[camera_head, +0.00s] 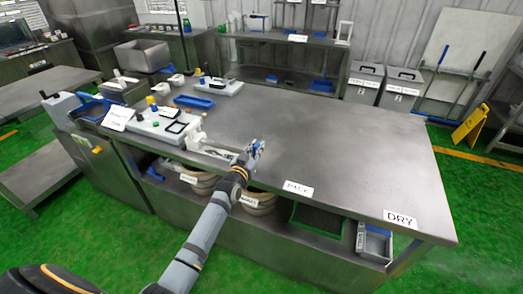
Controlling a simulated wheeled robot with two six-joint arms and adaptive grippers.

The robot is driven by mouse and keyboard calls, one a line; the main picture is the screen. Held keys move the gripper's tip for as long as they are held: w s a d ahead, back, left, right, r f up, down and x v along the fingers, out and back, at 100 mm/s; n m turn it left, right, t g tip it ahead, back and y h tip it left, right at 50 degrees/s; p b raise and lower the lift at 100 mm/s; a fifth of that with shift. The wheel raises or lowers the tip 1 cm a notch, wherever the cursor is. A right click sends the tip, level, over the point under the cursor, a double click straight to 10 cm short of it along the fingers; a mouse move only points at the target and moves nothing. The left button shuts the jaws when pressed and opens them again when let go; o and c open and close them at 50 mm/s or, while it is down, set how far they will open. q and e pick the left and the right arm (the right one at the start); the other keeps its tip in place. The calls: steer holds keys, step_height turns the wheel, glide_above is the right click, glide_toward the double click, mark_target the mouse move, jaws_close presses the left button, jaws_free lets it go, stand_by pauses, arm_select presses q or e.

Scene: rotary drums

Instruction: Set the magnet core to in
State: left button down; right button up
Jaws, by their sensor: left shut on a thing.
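A pale grey unit (160,124) with a black frame and small coloured parts sits on the left part of the metal bench. A white piece (197,139) stands at its right end, and a pale bar runs from it toward my left gripper (256,150). My left gripper is at the bench's front edge, shut on a small part at the end of this bar, which appears to be the magnet core. The held part is mostly hidden by the fingers. How far in the core sits cannot be told. My right gripper is not in view.
The bench top (330,130) is clear to the right. A blue tray (194,102) and another pale unit (220,86) lie behind. A white sign (118,116) stands at left. Round drums (257,203), a green-edged tray (318,218) and a grey bin (374,243) are below.

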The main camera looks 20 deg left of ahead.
arm_select(q)
steer(key=c, duration=1.3)
jaws_free()
steer(key=shift+a, duration=0.2)
steer(key=shift+s+d+f, duration=0.1)
steer(key=shift+s, duration=0.25)
steer(key=s, duration=1.1)
steer(key=shift+s, duration=0.15)
